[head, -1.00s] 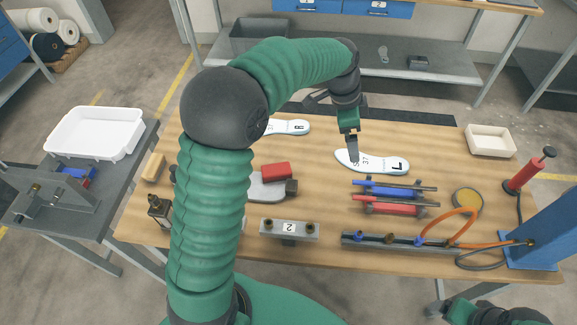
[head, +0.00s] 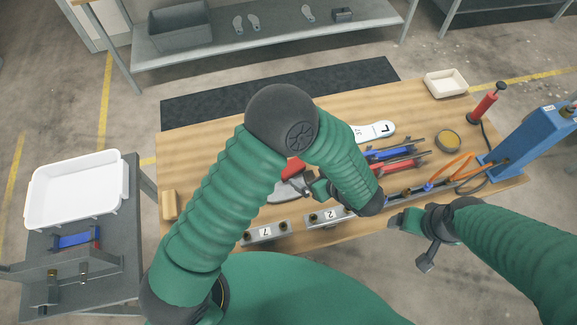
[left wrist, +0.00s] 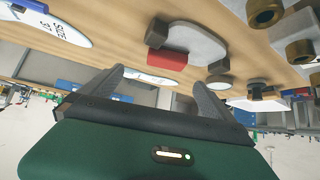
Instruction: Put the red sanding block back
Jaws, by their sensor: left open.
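The red sanding block (head: 294,168) lies on the wooden table, partly hidden behind my left forearm in the head view. It is next to a grey plate (head: 285,192) with dark ends. My left gripper (head: 303,186) is low over the table, pointing left near the plate, apart from the block. Its two fingers are spread and empty in the left wrist view (left wrist: 158,88). My right gripper (head: 402,221) is at the table's front edge; its jaw opening is unclear.
A white tray (head: 120,180) stands on the left side table.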

